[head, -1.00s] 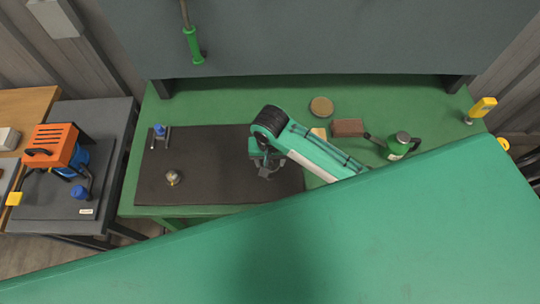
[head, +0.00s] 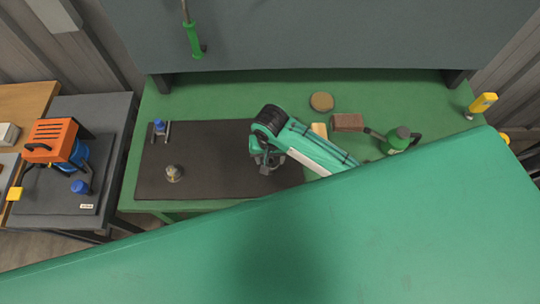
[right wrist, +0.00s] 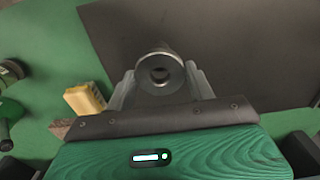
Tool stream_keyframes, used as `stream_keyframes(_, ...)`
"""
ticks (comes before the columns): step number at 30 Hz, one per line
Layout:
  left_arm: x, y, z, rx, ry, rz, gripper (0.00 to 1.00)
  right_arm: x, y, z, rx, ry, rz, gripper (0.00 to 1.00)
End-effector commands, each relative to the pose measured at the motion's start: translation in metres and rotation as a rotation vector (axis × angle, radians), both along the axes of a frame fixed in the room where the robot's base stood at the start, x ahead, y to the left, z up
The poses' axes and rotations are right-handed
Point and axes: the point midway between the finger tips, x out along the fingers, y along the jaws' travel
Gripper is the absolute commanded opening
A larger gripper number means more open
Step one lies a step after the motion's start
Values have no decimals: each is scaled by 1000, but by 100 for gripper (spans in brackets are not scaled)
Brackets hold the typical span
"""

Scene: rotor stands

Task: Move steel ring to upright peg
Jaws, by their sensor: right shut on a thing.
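In the right wrist view, a steel ring (right wrist: 146,76), shiny grey with a dark round hole, sits between the fingers of my right gripper (right wrist: 160,84). The gripper is shut on it. In the head view my right gripper (head: 267,160) is over the right part of the dark mat (head: 220,185); the ring is too small to make out there. A small round metal piece (head: 173,174) stands at the mat's left front, and a small stand with a blue top (head: 159,129) is at its left back. I cannot tell which has the upright peg. My left gripper is out of view.
On the green bench (head: 240,98), a round tan disc (head: 321,101), a brown block (head: 347,122), a pale yellow block (head: 319,130) and a green can (head: 396,141) lie right of the mat. A yellow-handled tool (head: 482,104) is farther right. The mat's middle is clear.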

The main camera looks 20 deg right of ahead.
Motion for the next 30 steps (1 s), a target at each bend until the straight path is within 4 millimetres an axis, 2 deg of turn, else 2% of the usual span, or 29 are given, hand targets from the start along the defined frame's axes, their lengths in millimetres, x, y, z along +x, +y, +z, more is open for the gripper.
stream_keyframes(30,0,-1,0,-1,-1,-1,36,0,0,-12,0,-1,0,34)
